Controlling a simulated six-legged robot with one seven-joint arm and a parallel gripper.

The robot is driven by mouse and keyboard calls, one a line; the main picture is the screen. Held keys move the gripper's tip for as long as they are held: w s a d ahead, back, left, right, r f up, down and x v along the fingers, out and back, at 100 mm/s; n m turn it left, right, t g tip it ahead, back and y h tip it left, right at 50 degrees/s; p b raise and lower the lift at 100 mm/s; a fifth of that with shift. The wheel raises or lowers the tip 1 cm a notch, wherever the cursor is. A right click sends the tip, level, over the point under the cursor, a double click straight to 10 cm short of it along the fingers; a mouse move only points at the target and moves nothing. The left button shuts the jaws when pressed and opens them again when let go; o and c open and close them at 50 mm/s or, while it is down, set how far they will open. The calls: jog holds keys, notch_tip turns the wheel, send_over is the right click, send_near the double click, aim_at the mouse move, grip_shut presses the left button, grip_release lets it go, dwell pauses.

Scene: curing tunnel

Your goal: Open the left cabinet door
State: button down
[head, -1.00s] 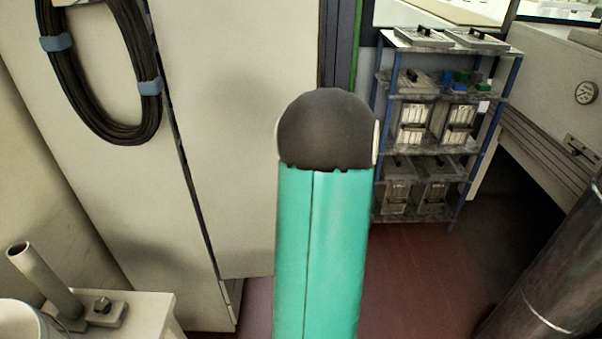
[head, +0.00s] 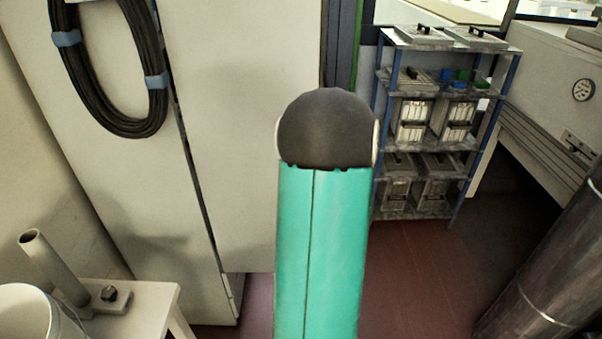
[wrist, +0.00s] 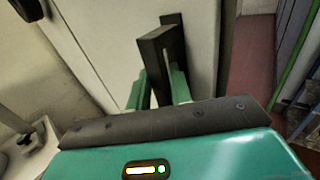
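The pale cabinet front (head: 225,150) fills the left and middle of the head view, with a dark vertical seam between two panels. In the wrist view, the pale door panel (wrist: 95,25) carries what looks like a dark upright bar handle (wrist: 155,65). My gripper (wrist: 158,88) has its teal fingers either side of this bar, close to it. I cannot tell whether they press on it. In the head view my teal arm hides the gripper and handle. The cabinet front looks closed there.
A black cable coil (head: 115,75) hangs on the left panel. A white stand (head: 135,300) with a pipe (head: 52,265) is at lower left. A blue-framed shelf rack (head: 430,145) is behind, right. A dark cylinder (head: 550,275) stands at lower right. Red floor (head: 405,270) is clear between.

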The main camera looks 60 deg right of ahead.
jog(key=c, duration=1.3)
grip_release()
jog(key=shift+w+a, duration=0.15)
jog(key=shift+w, duration=0.15)
jog(key=shift+s, duration=0.25)
jog(key=v, duration=1.3)
jog(key=shift+s+a, duration=0.15)
jog(key=shift+s, duration=0.2)
